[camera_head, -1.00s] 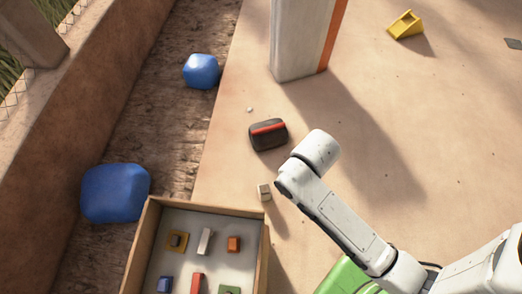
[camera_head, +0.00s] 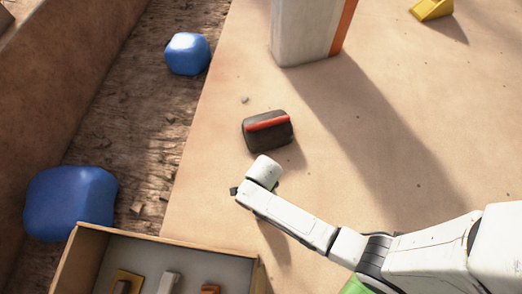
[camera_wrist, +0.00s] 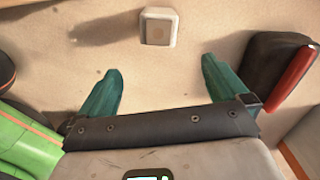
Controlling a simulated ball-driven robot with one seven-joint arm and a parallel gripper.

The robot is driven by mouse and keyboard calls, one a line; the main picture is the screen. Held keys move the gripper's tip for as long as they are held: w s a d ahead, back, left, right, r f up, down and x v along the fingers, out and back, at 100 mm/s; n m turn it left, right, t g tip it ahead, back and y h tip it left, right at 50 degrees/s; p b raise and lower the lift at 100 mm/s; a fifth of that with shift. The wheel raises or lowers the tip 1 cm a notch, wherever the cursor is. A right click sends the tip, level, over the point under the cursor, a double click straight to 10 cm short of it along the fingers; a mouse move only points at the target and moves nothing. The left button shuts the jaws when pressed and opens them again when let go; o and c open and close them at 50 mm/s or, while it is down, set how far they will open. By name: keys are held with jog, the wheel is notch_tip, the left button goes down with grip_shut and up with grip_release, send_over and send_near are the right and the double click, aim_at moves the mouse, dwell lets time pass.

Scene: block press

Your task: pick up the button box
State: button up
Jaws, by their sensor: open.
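In the head view my arm hides the box, and my gripper's fingers cannot be made out there.
A dark case with a red stripe (camera_head: 267,130) lies close by, and shows right of my right finger (camera_wrist: 270,68). A tray (camera_head: 165,245) of small blocks stands lower left. Blue boulders (camera_head: 187,54) lie left. A white pillar (camera_head: 300,30) stands behind. Open ground lies right.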

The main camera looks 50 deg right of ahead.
jog(key=f+m+b, duration=0.1)
jog(key=f, duration=0.1)
jog(key=f+m+b, duration=0.1)
jog(key=f, duration=0.2)
jog(key=a+f+b, duration=0.1)
jog(key=f, duration=0.1)
jog(key=shift+w+f+m, duration=0.2)
jog(key=shift+w+m, duration=0.1)
jog(key=shift+m, duration=0.1)
notch_tip(320, 180, down, 5)
jog(key=b, duration=0.3)
jog(key=shift+f, duration=0.1)
notch_tip(320, 180, down, 5)
jog(key=b, duration=0.4)
jog(key=shift+s+d+f, duration=0.1)
jog(key=shift+s, duration=0.05)
jog(key=shift+c, duration=0.5)
jog(key=c, duration=1.1)
notch_tip(320, 180, up, 10)
jog(key=p, duration=0.6)
jog(key=shift+c, duration=0.2)
